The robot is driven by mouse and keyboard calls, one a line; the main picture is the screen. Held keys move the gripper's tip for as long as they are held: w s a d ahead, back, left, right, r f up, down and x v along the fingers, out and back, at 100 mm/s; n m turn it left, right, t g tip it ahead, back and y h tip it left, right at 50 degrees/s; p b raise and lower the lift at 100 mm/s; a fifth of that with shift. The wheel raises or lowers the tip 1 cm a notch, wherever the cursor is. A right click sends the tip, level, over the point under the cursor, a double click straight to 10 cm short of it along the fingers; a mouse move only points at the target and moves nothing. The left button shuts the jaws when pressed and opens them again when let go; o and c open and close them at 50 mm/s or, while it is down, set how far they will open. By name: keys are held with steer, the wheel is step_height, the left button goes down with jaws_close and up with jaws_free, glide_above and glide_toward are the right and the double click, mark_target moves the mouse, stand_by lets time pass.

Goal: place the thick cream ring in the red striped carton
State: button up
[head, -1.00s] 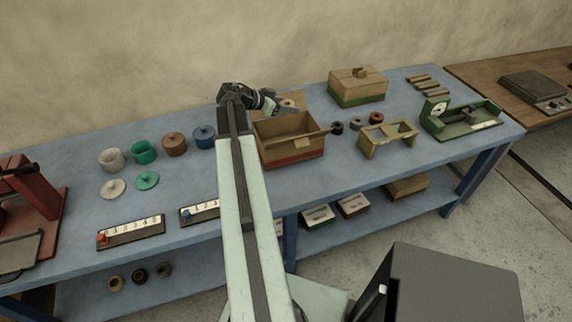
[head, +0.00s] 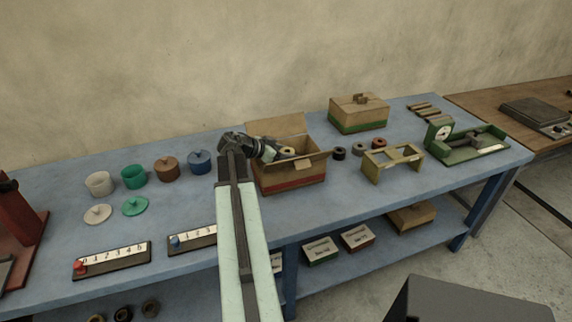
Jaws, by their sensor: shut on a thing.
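The red striped carton (head: 290,182) stands open on the blue bench, its flaps raised, with a red band low on its front. My gripper (head: 284,153) is over the carton's opening, at the end of my arm reaching in from the front. It is shut on the thick cream ring (head: 288,151), which shows at the jaw tips over the opening. I cannot tell how far the ring is below the carton's rim. The carton's inside is mostly hidden by its front wall and my gripper.
A closed green striped carton (head: 358,113) stands behind to the right. A green scale (head: 467,140) is far right.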

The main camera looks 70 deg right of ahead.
steer(key=shift+f, duration=0.45)
steer(key=shift+f+b, duration=0.5)
steer(key=shift+f, duration=0.15)
steer(key=o, duration=1.4)
steer(key=shift+r, duration=0.1)
step_height(320, 180, up, 2)
steer(key=shift+w+a+p, duration=0.15)
steer(key=shift+p, duration=1)
steer(key=p+v, duration=0.4)
steer(key=v, duration=0.7)
steer(key=shift+w+a+f+p, duration=0.15)
steer(key=shift+a+f+p, duration=0.1)
steer(key=shift+p, duration=0.15)
